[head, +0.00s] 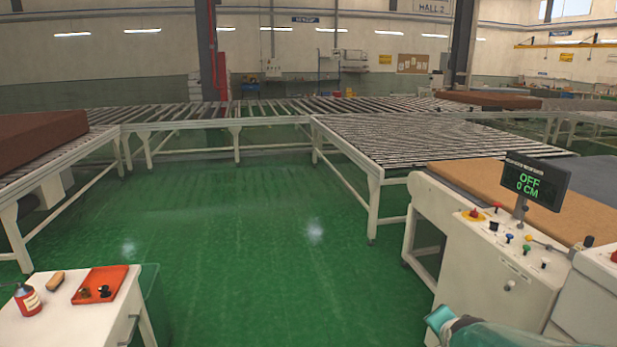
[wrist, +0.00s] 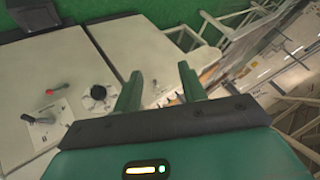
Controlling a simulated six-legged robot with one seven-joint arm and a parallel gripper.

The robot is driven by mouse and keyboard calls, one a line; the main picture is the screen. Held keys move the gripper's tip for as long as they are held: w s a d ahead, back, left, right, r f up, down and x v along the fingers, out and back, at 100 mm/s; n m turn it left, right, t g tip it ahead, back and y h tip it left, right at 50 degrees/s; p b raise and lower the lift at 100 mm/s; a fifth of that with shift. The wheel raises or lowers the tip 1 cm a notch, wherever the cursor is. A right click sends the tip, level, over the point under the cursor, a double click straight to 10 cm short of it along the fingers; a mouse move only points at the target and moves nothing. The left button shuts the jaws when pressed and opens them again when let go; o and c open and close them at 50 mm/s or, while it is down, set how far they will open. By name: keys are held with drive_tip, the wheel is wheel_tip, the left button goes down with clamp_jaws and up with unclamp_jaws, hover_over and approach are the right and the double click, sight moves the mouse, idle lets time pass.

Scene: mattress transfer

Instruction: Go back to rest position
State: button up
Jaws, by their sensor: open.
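My gripper (wrist: 160,88) is open in the wrist view, its two green fingers apart with nothing between them. Beyond the fingers, the wrist view shows the pale top of a machine (wrist: 62,95) with a red lever and a black knob. In the head view, part of my teal arm shows at the bottom right, in front of the control cabinet (head: 468,285); the fingers cannot be made out there. The cabinet carries several coloured buttons and a display (head: 536,181) reading "OFF" and "0 CM".
A small white table (head: 65,318) at the lower left holds a red tray (head: 100,284) and a bottle (head: 28,300). Roller conveyors (head: 430,143) run across the back and right. A brown mattress block (head: 40,140) lies at left. The green floor (head: 235,225) in the middle is clear.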

drive_tip(key=s+a+r+n+g+y, duration=0.1)
drive_tip(key=s+a+r+n, duration=0.2)
drive_tip(key=s+a+n, duration=0.3)
drive_tip(key=s+a+r+n+g+y, duration=0.2)
drive_tip(key=s+a+r+n, duration=0.2)
drive_tip(key=s+a, duration=0.5)
drive_tip(key=s+n, duration=0.1)
drive_tip(key=n, duration=0.1)
drive_tip(key=shift+s+a+r+n, duration=0.15)
drive_tip(key=shift+s+r+n, duration=0.15)
drive_tip(key=shift+s+n, duration=0.1)
drive_tip(key=shift+c, duration=0.3)
drive_tip(key=shift+c, duration=0.2)
